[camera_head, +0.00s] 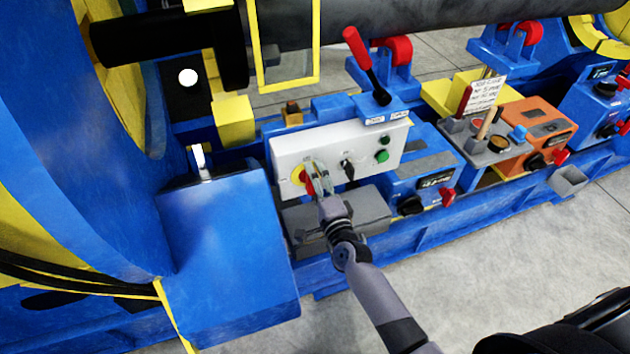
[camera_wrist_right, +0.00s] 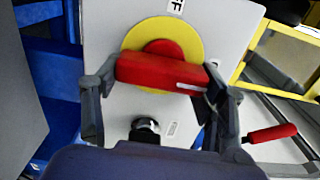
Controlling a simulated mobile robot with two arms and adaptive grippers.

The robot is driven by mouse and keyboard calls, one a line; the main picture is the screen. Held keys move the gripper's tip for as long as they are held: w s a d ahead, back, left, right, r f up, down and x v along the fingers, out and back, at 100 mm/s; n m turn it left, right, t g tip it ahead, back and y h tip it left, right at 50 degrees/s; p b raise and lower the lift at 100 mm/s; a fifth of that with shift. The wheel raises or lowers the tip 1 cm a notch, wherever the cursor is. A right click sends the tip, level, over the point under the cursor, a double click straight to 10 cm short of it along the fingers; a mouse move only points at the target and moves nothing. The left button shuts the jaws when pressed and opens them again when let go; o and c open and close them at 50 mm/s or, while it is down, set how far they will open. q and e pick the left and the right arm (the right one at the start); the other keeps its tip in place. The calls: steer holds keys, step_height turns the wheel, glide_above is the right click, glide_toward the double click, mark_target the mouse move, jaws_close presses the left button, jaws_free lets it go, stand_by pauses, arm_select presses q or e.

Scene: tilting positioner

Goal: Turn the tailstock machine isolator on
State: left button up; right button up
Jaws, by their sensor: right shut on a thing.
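The isolator is a red rotary handle (camera_wrist_right: 162,73) on a round yellow plate (camera_wrist_right: 190,38), mounted on a pale grey control panel (camera_head: 330,147). In the right wrist view the red handle lies nearly level across the picture, with a white line near its right end. My right gripper (camera_head: 318,180) is shut on the red handle, with one finger at each end of it. In the head view the gripper partly covers the handle and yellow plate (camera_head: 298,176). My left gripper is not in view.
A black key switch (camera_head: 347,168) and green buttons (camera_head: 382,156) sit right of the isolator on the panel. A red-handled lever (camera_head: 358,48) rises behind it. A large blue housing (camera_head: 225,260) stands left. A grey box (camera_head: 365,210) lies below the panel.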

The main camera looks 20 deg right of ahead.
steer(key=o, duration=1.2)
steer(key=shift+c, duration=0.2)
steer(key=s, duration=1.2)
steer(key=shift+d, duration=0.25)
